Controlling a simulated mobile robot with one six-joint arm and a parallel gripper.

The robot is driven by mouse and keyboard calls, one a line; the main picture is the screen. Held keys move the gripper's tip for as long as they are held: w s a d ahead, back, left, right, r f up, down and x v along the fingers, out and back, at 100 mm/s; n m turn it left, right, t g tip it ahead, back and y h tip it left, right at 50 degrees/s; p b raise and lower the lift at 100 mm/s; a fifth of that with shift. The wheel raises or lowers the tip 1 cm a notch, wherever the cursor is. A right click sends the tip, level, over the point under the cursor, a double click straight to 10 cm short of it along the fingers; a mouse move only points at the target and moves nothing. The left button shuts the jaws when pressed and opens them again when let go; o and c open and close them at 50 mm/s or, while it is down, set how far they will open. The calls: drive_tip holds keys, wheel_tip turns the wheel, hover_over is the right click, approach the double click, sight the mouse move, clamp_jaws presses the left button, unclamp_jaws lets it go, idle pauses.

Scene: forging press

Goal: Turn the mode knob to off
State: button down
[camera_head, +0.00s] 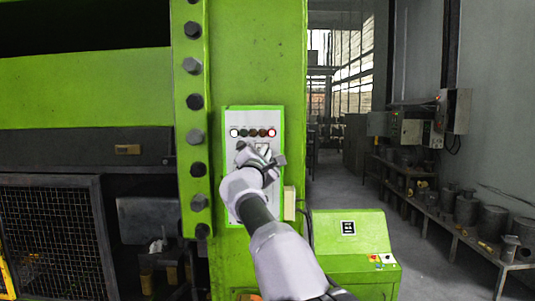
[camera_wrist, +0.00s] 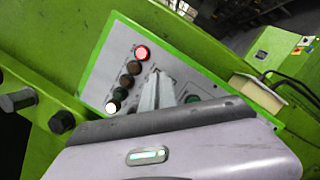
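A white control panel with a green border (camera_head: 234,115) is on the green press column, and it also fills the middle of the wrist view (camera_wrist: 112,72). My gripper (camera_head: 257,152) is in front of the panel, just below its row of lamps. In the wrist view its pale fingers (camera_wrist: 158,92) reach toward the panel face. I cannot make out the gap between them, or whether they touch anything. I cannot identify the mode knob; the gripper covers much of the panel. A dark green round part (camera_wrist: 192,99) shows beside the fingers.
The lamp row has a lit red lamp (camera_head: 272,133) at one end and a lit white lamp (camera_head: 234,133) at the other. Large bolts (camera_head: 196,136) project left of the panel. A green console (camera_head: 350,245) stands at lower right, with an open aisle behind.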

drive_tip(key=shift+a+f, duration=0.2)
drive_tip(key=shift+f, duration=0.15)
drive_tip(key=s+r+b, duration=0.1)
drive_tip(key=s+b, duration=0.7)
drive_tip(key=s+d+f+m+g+b, duration=0.2)
drive_tip(key=s+d+f+m+b, duration=0.35)
drive_tip(key=f, duration=0.45)
drive_tip(key=s+d+f+m+g+b, duration=0.35)
drive_tip(key=s+d+f+b, duration=0.2)
drive_tip(key=f, duration=0.55)
drive_tip(key=s+d+f+m+g+b, duration=0.2)
drive_tip(key=s+d+f+m+b, duration=0.35)
drive_tip(key=f, duration=0.45)
drive_tip(key=s+a+f+m+g+y+b, duration=0.1)
drive_tip(key=s+f+m+b, duration=0.4)
drive_tip(key=s+f, duration=0.5)
drive_tip(key=s+a+f+m+g+y+b, duration=0.2)
drive_tip(key=s+f+b, duration=0.5)
drive_tip(key=f, duration=1.1)
drive_tip(key=s+a+f+m+g+y+b, duration=0.1)
drive_tip(key=s+f+m+b, duration=0.5)
drive_tip(key=s+f, duration=0.7)
drive_tip(key=shift+s+a+f+m+g+y+b, duration=0.15)
drive_tip(key=shift+a+f+m+g+y+b, duration=0.25)
drive_tip(key=shift+f+m+g+y, duration=0.6)
drive_tip(key=shift+r+h, duration=0.2)
drive_tip(key=shift+h, duration=0.1)
